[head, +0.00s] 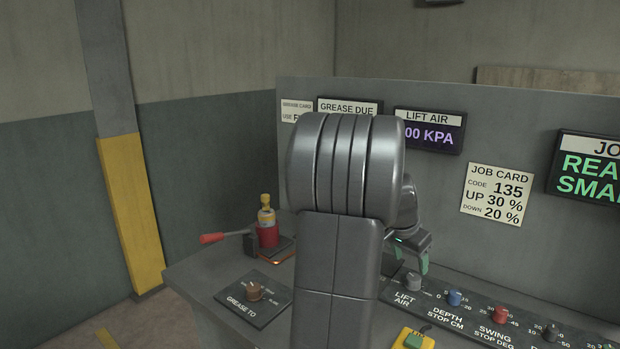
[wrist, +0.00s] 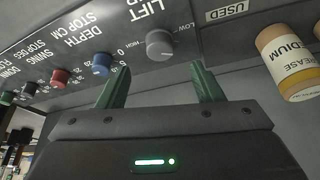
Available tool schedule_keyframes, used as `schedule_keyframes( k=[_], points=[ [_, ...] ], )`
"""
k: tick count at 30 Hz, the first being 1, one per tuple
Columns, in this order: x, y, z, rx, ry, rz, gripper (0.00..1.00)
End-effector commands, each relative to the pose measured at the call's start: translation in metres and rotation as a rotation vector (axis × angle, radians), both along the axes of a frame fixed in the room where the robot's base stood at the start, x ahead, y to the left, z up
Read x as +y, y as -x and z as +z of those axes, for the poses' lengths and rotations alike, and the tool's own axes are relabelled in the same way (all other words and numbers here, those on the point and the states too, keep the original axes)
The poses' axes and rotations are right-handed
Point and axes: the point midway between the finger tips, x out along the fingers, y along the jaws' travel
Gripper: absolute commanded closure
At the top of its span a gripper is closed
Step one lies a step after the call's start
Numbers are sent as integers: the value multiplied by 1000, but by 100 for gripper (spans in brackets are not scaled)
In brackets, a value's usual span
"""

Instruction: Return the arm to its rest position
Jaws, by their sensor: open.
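My gripper (head: 424,254) is partly hidden behind my own grey arm in the head view. One green finger shows there, above the console near the grey LIFT AIR knob (head: 413,282). In the wrist view my gripper (wrist: 160,82) shows two green fingers spread apart with nothing between them. The grey LIFT AIR knob (wrist: 160,45) lies beyond the fingertips, and I see no contact with it.
A red-handled lever (head: 212,238) and a red-and-yellow grease bottle (head: 267,230) stand at left. A yellow post (head: 131,210) stands farther left.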

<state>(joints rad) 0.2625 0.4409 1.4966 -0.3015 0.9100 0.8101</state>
Motion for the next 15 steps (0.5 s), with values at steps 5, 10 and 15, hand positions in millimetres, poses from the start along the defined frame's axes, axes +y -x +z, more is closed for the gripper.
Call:
schedule_keyframes(
  k=[5,10,15],
  points=[
    [12,8,36,-4,1,1,40],
    [19,14,55,2,-1,0,40],
    [7,6,19,5,-1,-2,40]
  ],
)
